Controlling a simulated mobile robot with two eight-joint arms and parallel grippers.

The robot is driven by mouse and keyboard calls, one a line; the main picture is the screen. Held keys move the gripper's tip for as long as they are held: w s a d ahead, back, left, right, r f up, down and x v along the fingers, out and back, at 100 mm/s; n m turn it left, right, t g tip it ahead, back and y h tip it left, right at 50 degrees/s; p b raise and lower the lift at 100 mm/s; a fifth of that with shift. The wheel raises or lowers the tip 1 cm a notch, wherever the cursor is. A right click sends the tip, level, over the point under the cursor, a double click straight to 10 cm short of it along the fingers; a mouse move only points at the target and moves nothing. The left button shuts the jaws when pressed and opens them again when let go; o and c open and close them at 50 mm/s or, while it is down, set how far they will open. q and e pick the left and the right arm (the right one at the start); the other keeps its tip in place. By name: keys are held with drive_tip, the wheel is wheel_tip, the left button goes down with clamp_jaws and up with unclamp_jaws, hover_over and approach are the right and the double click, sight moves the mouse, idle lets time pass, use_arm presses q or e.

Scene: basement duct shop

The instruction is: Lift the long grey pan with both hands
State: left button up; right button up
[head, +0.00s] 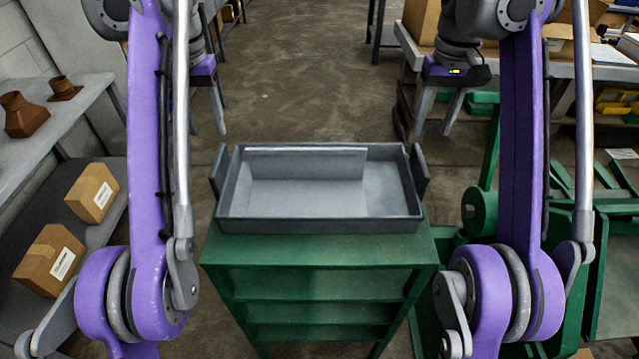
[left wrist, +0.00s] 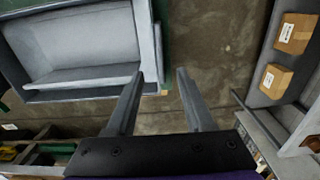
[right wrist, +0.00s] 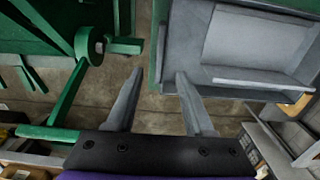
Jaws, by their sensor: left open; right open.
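The long grey pan (head: 395,190) sits level on top of a green shelf stand (head: 320,250). It has an upright plate handle at each end, the left handle (head: 219,170) and the right handle (head: 420,174). My left gripper (head: 208,110) is open and empty, pointing down above and beyond the left end. My right gripper (head: 435,115) is open and empty, likewise above and beyond the right end. In the left wrist view the pan (left wrist: 75,45) lies left of the fingers; in the right wrist view the pan (right wrist: 250,50) lies right of them. Neither gripper visibly touches the pan.
A grey bench with brown duct fittings (head: 25,115) and cardboard boxes (head: 92,193) stand at the left. Green machinery (head: 480,212) stands close at the right. A cluttered table (head: 590,70) is at the back right. The concrete floor (head: 300,70) behind the stand is clear.

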sight(217, 159)
use_arm(q)
drive_tip(key=shift+w+f, duration=0.15)
drive_tip(key=shift+f, duration=0.25)
use_arm(e)
drive_tip(key=shift+w+f, duration=0.15)
drive_tip(key=shift+f, duration=0.25)
use_arm(q)
wheel_tip(217, 159, down, 10)
use_arm(e)
wheel_tip(217, 159, down, 10)
use_arm(q)
drive_tip(key=shift+c, duration=0.3)
use_arm(e)
drive_tip(key=shift+c, duration=0.3)
use_arm(q)
clamp_jaws()
use_arm(e)
clamp_jaws()
use_arm(q)
drive_tip(key=shift+r, duration=0.1)
